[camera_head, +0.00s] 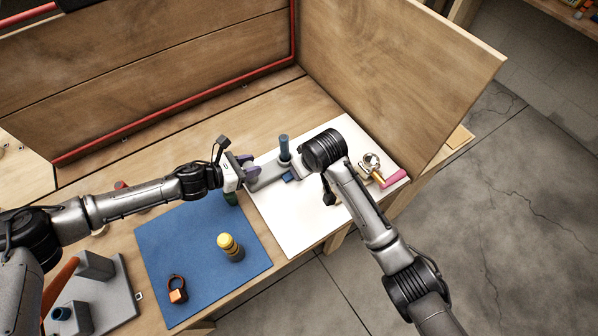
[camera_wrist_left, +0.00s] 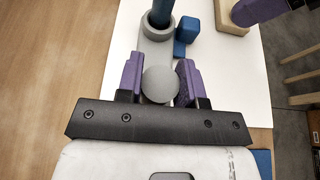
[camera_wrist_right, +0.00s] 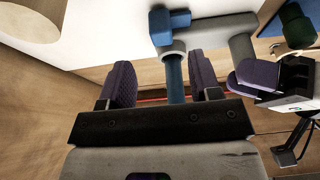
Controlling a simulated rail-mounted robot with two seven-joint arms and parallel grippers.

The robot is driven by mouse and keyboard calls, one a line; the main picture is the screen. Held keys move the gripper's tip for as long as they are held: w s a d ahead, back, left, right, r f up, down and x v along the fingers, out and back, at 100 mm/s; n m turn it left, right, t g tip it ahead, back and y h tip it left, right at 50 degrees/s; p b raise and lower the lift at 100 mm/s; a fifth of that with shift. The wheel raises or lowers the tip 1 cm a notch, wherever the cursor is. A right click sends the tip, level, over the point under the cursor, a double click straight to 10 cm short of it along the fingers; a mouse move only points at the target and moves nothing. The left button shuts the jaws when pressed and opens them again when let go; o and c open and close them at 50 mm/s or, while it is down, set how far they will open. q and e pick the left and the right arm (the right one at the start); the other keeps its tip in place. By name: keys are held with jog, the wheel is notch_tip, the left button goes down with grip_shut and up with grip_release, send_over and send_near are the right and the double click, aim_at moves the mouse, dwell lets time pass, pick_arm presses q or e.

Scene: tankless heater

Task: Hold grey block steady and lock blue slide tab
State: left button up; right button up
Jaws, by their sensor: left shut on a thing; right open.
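The grey block (camera_head: 266,181) lies on the white sheet, with a grey collar holding an upright blue post (camera_head: 284,148). A small blue tab (camera_head: 290,177) sits beside the collar; it also shows in the left wrist view (camera_wrist_left: 187,29) and right wrist view (camera_wrist_right: 170,22). My left gripper (camera_head: 246,166) is shut on the rounded end of the grey block (camera_wrist_left: 160,85), between its purple fingers. My right gripper (camera_wrist_right: 162,72) is open. The blue post (camera_wrist_right: 174,77) appears between its fingers in the right wrist view, with no clear contact. In the head view my right wrist hides its fingers.
A blue mat (camera_head: 185,262) bears a yellow-topped cylinder (camera_head: 229,246) and an orange clamp (camera_head: 177,289). A pink-handled tool (camera_head: 392,179) lies at the white sheet's right, near a tall wooden panel (camera_head: 400,70). A grey bracket (camera_head: 94,266) stands at lower left. The white sheet's front is clear.

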jog(key=x, duration=0.9)
